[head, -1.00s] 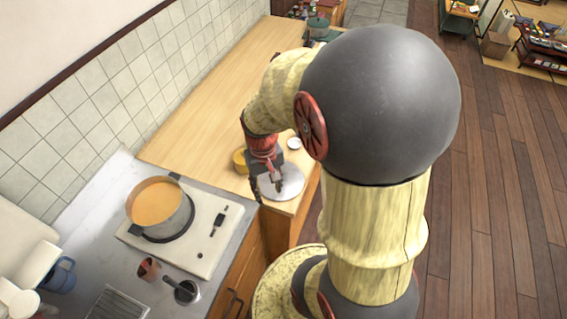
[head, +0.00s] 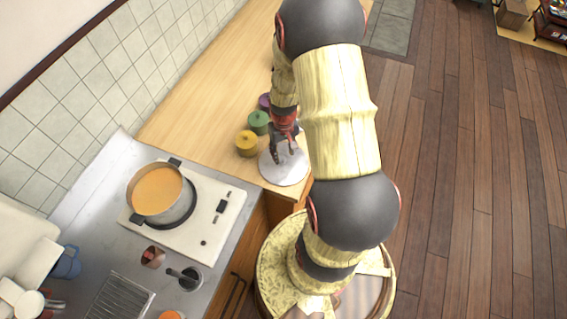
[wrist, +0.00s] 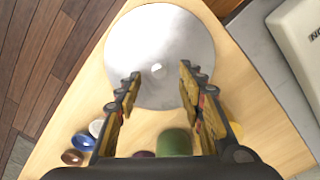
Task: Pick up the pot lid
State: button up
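The pot lid (head: 283,170) is a round, silvery metal disc. It lies flat on the wooden counter near its front corner, just right of the stove. In the wrist view the lid (wrist: 160,32) shows a small pale knob (wrist: 157,69) at its middle. My gripper (head: 284,154) is over the lid in the head view. In the wrist view my gripper (wrist: 160,75) is open, its fingers apart on either side of the knob. Nothing is between the fingertips except the view of the lid and knob. The remaining height above the lid is hard to tell.
A pot (head: 158,190) of orange soup stands on the stove (head: 212,235) at left. Yellow (head: 247,143), green (head: 259,122) and purple (head: 265,101) containers stand close behind the lid. The counter (head: 205,105) further left is clear.

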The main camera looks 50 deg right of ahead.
aim_at(283, 159)
jog(key=f, duration=0.3)
jog(key=shift+w+d+f, duration=0.15)
jog(key=shift+w+f, duration=0.05)
jog(key=shift+f, duration=0.2)
jog(key=shift+c, duration=1.4)
grip_shut()
